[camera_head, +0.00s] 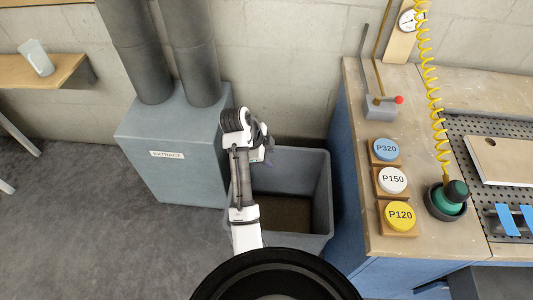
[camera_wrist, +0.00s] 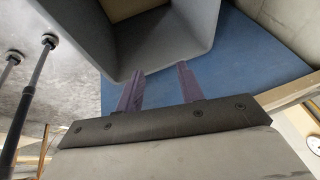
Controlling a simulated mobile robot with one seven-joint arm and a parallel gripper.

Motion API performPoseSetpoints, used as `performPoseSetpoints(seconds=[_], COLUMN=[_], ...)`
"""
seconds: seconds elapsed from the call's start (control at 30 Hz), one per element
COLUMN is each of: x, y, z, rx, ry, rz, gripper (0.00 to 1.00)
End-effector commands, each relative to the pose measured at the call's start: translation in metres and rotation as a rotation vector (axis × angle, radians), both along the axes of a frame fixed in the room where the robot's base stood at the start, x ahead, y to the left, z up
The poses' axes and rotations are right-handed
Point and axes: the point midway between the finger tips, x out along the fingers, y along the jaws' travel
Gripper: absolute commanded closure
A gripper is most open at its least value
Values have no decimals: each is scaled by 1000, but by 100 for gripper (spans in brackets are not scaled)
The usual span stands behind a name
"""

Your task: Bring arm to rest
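My gripper (camera_head: 267,153) is up over the back left part of a grey open bin in the head view, on the end of my folded white and black arm. In the wrist view my gripper (camera_wrist: 160,70) shows two purple-grey fingers standing apart with nothing between them. The grey bin (camera_wrist: 190,45) lies beyond the fingertips there. I cannot tell how far the fingertips are from its wall.
The grey bin (camera_head: 322,205) stands between a grey extractor box (camera_head: 172,150) and a blue-sided workbench (camera_head: 345,185). The bench holds sanding discs marked P320 (camera_head: 385,149), P150 (camera_head: 392,180) and P120 (camera_head: 399,215), and a green sander (camera_head: 447,200). Floor at left is clear.

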Motion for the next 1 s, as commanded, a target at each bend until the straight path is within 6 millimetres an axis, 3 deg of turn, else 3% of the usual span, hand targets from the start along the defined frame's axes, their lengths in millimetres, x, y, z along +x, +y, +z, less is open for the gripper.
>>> performPoseSetpoints(seconds=[0.03,0.1,0.43,0.57,0.67,0.8,0.9,1.0], x=[-1,-2,-3,14,41,68,66,48], y=[3,5,6,24,61,133,184,230], z=[11,15,17,30,61,132,191,250], rx=[1,1,0,3,-7,-65,-131,-216], ry=[0,0,1,-85,-244,-546,-770,-999], rz=[2,1,0,122,345,715,937,1119], gripper=[62,62,62,62,62,62,62,62])
